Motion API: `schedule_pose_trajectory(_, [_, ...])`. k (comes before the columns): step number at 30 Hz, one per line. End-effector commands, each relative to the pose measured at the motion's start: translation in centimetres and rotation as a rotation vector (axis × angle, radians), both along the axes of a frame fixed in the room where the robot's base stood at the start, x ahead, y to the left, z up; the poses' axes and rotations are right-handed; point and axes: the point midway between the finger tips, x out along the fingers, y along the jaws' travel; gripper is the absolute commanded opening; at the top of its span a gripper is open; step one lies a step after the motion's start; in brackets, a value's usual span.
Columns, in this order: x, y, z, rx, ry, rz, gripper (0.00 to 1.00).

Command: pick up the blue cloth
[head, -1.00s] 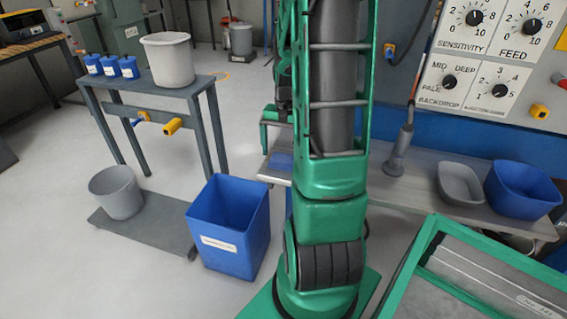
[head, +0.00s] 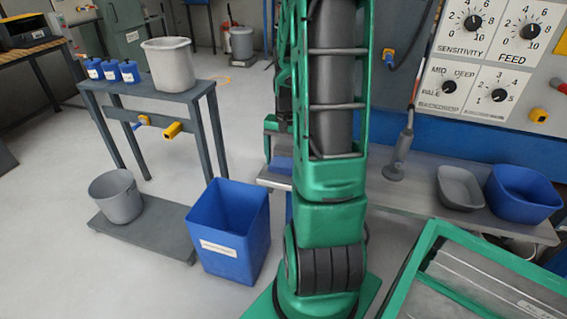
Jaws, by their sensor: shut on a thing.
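My green arm rises through the middle of the head view and hides much of what is behind it. Part of my gripper (head: 274,143) shows at the left edge of the arm, above the grey bench. One green finger points down there, and the other side is hidden behind my arm. A small flat blue patch, which appears to be the blue cloth (head: 282,164), lies at the fingertips, at bench height. My gripper is shut on it. I cannot tell whether the cloth is clear of the bench, and its right part is hidden.
The grey bench (head: 415,196) holds a grey tub (head: 460,188) and a blue tub (head: 522,194). A tall blue bin (head: 229,232) stands on the floor left of my arm. A stand (head: 155,90) carries a grey bucket (head: 169,65) and several small blue containers. Open floor lies left.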

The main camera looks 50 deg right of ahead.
Motion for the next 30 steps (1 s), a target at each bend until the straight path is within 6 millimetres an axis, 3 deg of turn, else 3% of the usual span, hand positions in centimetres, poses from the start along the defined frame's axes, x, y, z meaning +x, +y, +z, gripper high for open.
schedule_pose_trajectory(5, [0.1, 0.0, 1.5, -0.003, -0.003, 0.001, 0.62])
schedule_pose_trajectory(9, [0.1, -0.1, 4.1, -0.004, -0.005, 0.001, 0.62])
schedule_pose_trajectory(21, [-3.9, 6.5, 8.4, -0.003, -0.003, 0.002, 0.62])
schedule_pose_trajectory(30, [-5.6, 9.3, 10.4, -0.001, -0.003, 0.002, 0.62])
